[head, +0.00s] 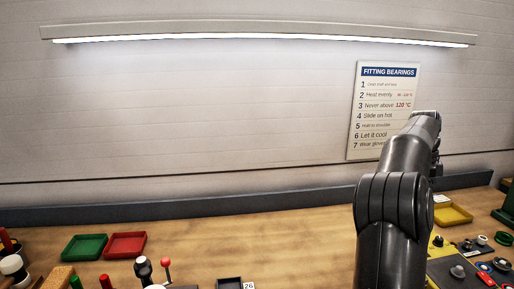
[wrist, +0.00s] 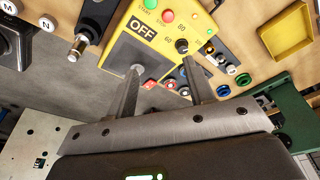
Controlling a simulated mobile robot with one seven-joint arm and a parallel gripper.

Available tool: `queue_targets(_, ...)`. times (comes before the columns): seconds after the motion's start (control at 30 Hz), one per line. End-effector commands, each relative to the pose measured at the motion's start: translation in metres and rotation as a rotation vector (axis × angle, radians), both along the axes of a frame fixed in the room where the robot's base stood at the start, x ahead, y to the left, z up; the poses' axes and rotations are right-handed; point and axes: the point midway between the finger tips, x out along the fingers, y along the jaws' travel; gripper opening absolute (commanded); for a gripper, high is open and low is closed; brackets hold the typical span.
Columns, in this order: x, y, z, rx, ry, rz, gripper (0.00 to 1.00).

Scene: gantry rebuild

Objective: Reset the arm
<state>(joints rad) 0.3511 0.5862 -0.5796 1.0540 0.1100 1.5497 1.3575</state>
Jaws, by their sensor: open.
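My arm rises at the right of the head view, bent, with its upper end in front of the wall sign; the gripper's fingers cannot be made out there. In the wrist view my gripper (wrist: 160,80) is open, its two metal fingers apart with nothing held between them. I cannot tell the exact gap between the fingertips and the panel.
A wooden bench (head: 250,236) runs below the wall. A green tray (head: 84,247) and a red tray (head: 126,246) lie at the left, near a red-knobbed lever (head: 167,265). A yellow tray (head: 453,215) lies at the right, also in the wrist view (wrist: 287,35). The bench middle is mostly clear.

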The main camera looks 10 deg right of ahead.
Motion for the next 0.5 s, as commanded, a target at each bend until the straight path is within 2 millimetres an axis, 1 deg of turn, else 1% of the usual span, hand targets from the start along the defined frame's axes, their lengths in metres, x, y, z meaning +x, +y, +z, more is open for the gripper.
queue_targets(0.03,-0.004,0.016,0.008,0.018,-0.025,0.063,0.48)
queue_targets(0.17,-0.013,0.053,0.021,0.053,-0.073,0.239,0.48)
queue_targets(0.2,-0.017,0.065,0.024,0.061,-0.088,0.296,0.48)
queue_targets(0.37,-0.031,0.117,0.035,0.082,-0.143,0.528,0.48)
queue_targets(0.5,-0.047,0.165,0.04,0.084,-0.185,0.739,0.48)
